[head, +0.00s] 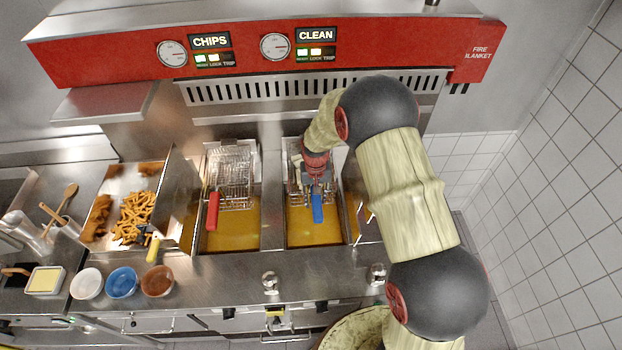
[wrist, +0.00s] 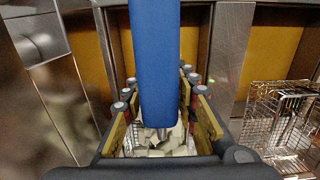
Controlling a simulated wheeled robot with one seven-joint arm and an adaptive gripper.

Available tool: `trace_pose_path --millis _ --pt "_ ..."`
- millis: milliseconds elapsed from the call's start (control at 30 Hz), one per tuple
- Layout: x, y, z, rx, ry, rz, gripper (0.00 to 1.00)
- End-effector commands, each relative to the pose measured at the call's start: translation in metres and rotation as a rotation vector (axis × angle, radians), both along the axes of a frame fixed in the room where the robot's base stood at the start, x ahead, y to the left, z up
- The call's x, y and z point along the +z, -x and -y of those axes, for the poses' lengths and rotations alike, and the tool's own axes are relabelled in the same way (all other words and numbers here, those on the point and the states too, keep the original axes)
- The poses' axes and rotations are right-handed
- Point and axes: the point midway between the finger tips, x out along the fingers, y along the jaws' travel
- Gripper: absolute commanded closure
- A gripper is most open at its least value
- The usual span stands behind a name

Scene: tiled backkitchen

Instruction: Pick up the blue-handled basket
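The blue-handled basket (head: 293,190) sits in the right fryer well in the head view, with pale pieces in it. Its blue handle (head: 317,209) points toward the front of the fryer. My gripper (head: 316,181) is over the basket at the inner end of the handle. In the wrist view the blue handle (wrist: 156,60) runs between the two fingers of my gripper (wrist: 160,110). The fingers stand open on either side of it, with a gap visible at the pads. The pale contents show below, and my gripper hides part of the basket.
A red-handled basket (head: 232,175) hangs in the left well; its mesh shows in the wrist view (wrist: 285,115). Yellow oil (head: 238,232) fills both wells. A tray of chips (head: 118,180) stands at left, with several bowls (head: 122,283) in front. The tiled wall (head: 560,180) bounds the right.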

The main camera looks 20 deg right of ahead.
Motion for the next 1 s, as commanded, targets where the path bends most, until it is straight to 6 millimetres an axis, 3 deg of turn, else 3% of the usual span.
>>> trace_pose_path --millis 467,1000 --pt "0.0002 0.0 0.0 0.0 0.0 0.0 1.0" --pt "0.0001 0.0001 0.0003 0.0 0.0 0.0 1.0"
